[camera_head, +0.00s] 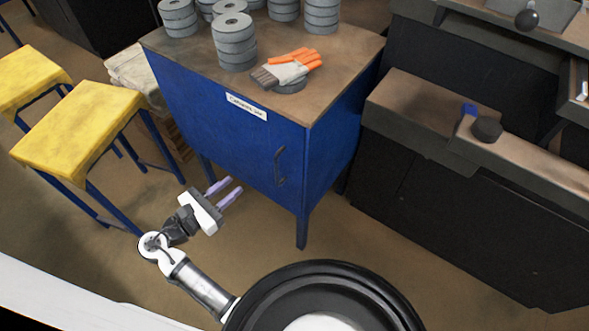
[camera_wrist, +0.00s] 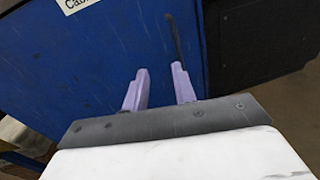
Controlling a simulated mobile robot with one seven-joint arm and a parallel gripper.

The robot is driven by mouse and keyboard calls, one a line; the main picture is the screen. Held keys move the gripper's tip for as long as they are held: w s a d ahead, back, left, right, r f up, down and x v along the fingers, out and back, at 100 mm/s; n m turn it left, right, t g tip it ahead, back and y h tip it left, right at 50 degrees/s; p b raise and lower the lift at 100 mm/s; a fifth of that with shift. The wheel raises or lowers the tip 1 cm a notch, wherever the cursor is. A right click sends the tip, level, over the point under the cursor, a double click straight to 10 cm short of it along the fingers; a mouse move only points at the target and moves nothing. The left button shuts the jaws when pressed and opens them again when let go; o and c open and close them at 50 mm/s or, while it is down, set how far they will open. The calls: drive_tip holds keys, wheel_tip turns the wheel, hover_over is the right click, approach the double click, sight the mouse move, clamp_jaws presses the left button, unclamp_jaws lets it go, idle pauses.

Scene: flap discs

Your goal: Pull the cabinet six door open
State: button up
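The blue cabinet (camera_head: 237,134) stands on legs in the middle of the head view, with a white label (camera_head: 246,107) near its top edge. Its front door looks shut. A dark vertical handle (camera_head: 280,167) sits at the door's right side; it also shows in the wrist view (camera_wrist: 174,37), beyond the fingertips. My gripper (camera_head: 229,187) is in front of the cabinet, left of and lower than the handle in the head view. Its two lilac fingers (camera_wrist: 158,78) are apart with nothing between them. They do not appear to touch the handle.
Stacks of grey discs (camera_head: 234,42) and orange-and-white gloves (camera_head: 287,69) lie on the cabinet top. Yellow stools (camera_head: 76,122) stand at the left. A dark bench (camera_head: 450,190) stands at the right. The floor before the cabinet is clear.

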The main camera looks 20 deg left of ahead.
drive_tip(key=s+d+h, duration=0.1)
drive_tip(key=d, duration=0.1)
drive_tip(key=p, duration=0.2)
hover_over(278, 183)
drive_tip(key=shift+w+a+f, duration=0.1)
drive_tip(key=shift+w+f, duration=0.05)
drive_tip(key=shift+w, duration=0.15)
clamp_jaws()
